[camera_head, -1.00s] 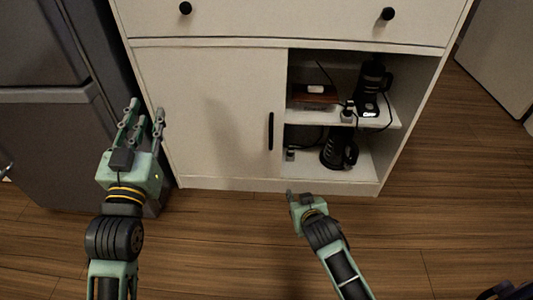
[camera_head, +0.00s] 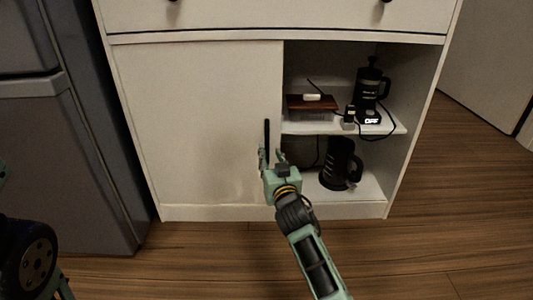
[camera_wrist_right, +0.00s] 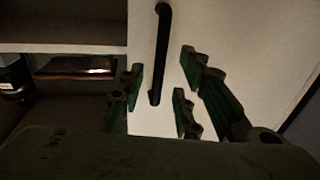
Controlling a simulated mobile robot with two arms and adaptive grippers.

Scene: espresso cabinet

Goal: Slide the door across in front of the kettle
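The white sliding door (camera_head: 195,120) covers the left part of the cabinet, with a black vertical bar handle (camera_head: 267,132) near its right edge. The handle also shows in the right wrist view (camera_wrist_right: 161,50). My right gripper (camera_head: 270,157) is at the handle's lower end. In the wrist view its fingers (camera_wrist_right: 158,87) are spread on both sides of the handle, with gaps between. The black kettle (camera_head: 339,165) stands on the lower shelf in the open right part, uncovered by the door. My left gripper is out of view; only arm parts show at the lower left.
The upper shelf (camera_head: 300,127) holds a black press-like jug (camera_head: 370,85) on a base with a lit display, a cable and a brown box (camera_head: 312,103). A grey fridge (camera_head: 60,150) stands close at left. Wooden floor is clear in front.

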